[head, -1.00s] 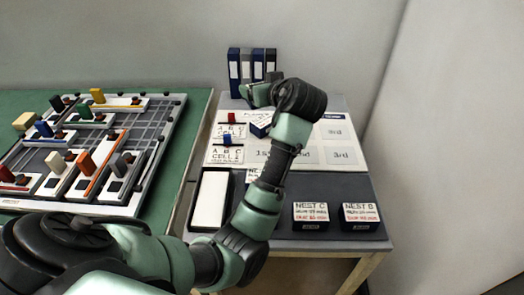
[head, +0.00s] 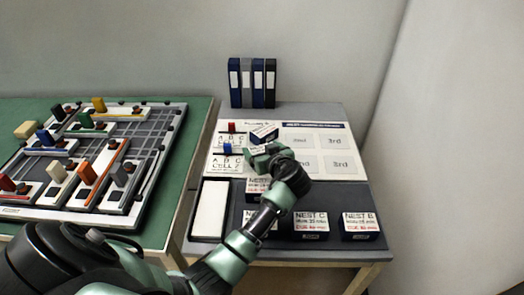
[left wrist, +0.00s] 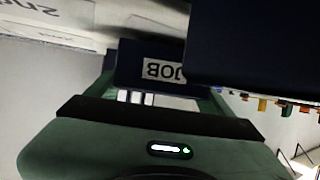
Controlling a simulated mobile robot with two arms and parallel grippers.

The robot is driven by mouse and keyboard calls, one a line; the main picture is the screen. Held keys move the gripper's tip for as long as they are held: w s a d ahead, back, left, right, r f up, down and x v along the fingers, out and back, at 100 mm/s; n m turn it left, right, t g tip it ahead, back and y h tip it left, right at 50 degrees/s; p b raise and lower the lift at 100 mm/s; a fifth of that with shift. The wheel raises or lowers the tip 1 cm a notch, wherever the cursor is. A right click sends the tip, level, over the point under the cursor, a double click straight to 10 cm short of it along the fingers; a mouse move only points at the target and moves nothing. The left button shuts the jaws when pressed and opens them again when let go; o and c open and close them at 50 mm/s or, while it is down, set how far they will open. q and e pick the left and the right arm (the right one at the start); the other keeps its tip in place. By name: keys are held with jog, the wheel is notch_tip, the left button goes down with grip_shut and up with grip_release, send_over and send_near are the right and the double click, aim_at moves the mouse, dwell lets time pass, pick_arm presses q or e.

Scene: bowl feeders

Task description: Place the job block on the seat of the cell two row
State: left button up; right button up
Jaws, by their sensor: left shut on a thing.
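My left gripper (head: 258,152) is low over the left part of the cell two row, hiding its 1st field. In the left wrist view it is shut on a navy block labelled JOB (left wrist: 135,68), the label upside down. The held block is mostly hidden in the head view. The cell two card (head: 226,164), with a blue peg (head: 227,148), is left of the gripper. I cannot tell whether the block touches the board. Another navy block (head: 264,133) shows just behind the gripper, around the upper row. My right gripper is out of view.
Nest C (head: 310,222) and nest B (head: 360,224) stand on the dark front mat. A white-topped tray (head: 209,209) is at front left. Binders (head: 252,83) stand at the back. The 3rd field (head: 343,164) is clear. A pegged board fills the left table.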

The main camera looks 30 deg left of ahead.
pick_arm(q)
jog(key=shift+f, duration=0.3)
jog(key=shift+f, duration=0.15)
jog(key=o, duration=1.4)
jog(key=shift+o, duration=0.2)
jog(key=shift+r, duration=0.2)
jog(key=b+v, duration=0.1)
jog(key=v, duration=1.1)
jog(key=shift+s+f, duration=0.1)
